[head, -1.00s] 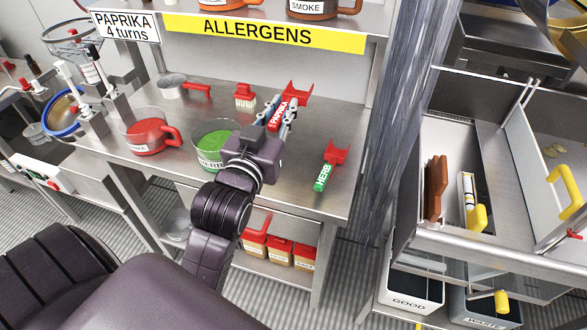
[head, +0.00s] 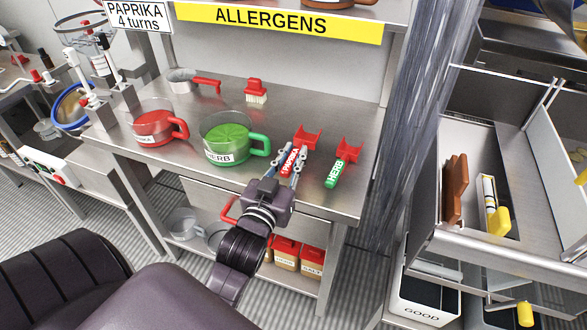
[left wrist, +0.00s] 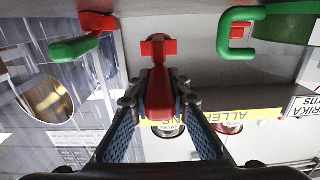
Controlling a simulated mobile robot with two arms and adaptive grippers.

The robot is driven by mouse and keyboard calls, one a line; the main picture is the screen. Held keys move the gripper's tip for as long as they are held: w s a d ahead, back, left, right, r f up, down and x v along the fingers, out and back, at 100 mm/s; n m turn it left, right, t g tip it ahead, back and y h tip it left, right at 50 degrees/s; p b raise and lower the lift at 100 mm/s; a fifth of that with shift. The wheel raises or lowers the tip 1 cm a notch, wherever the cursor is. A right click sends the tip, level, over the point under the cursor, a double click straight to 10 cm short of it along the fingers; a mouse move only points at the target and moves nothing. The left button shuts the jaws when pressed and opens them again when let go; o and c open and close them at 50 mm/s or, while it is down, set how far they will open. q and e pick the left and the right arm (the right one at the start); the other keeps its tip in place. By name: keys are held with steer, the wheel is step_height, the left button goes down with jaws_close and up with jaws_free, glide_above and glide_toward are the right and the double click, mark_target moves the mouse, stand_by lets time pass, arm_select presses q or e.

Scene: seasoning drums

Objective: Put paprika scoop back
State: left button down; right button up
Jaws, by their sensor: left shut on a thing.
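The paprika scoop, with its red "PAPRIKA" handle (head: 290,161) and red scoop head (head: 306,138), is in my left gripper (head: 288,168). The fingers are shut on the handle; the handle also shows between the blue finger pads in the left wrist view (left wrist: 158,95). The scoop is at the bench's front edge, head pointing toward the back; I cannot tell whether it touches the bench. The herb scoop (head: 336,172), with green handle and red head, lies just to its right. A red-filled jug (head: 152,126) stands at the left. My right gripper is not visible.
A green-filled herb jug (head: 226,141) stands just left of the held scoop. A red brush (head: 256,90) and a red-handled metal pan (head: 184,82) are at the back of the steel bench (head: 330,110). A grey post (head: 415,110) stands at the right.

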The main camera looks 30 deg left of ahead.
arm_select(q)
step_height(320, 180, down, 4)
steer(key=shift+r, duration=0.1)
steer(key=shift+f+b, duration=0.25)
steer(key=shift+b, duration=0.05)
steer(key=c, duration=1.8)
jaws_free()
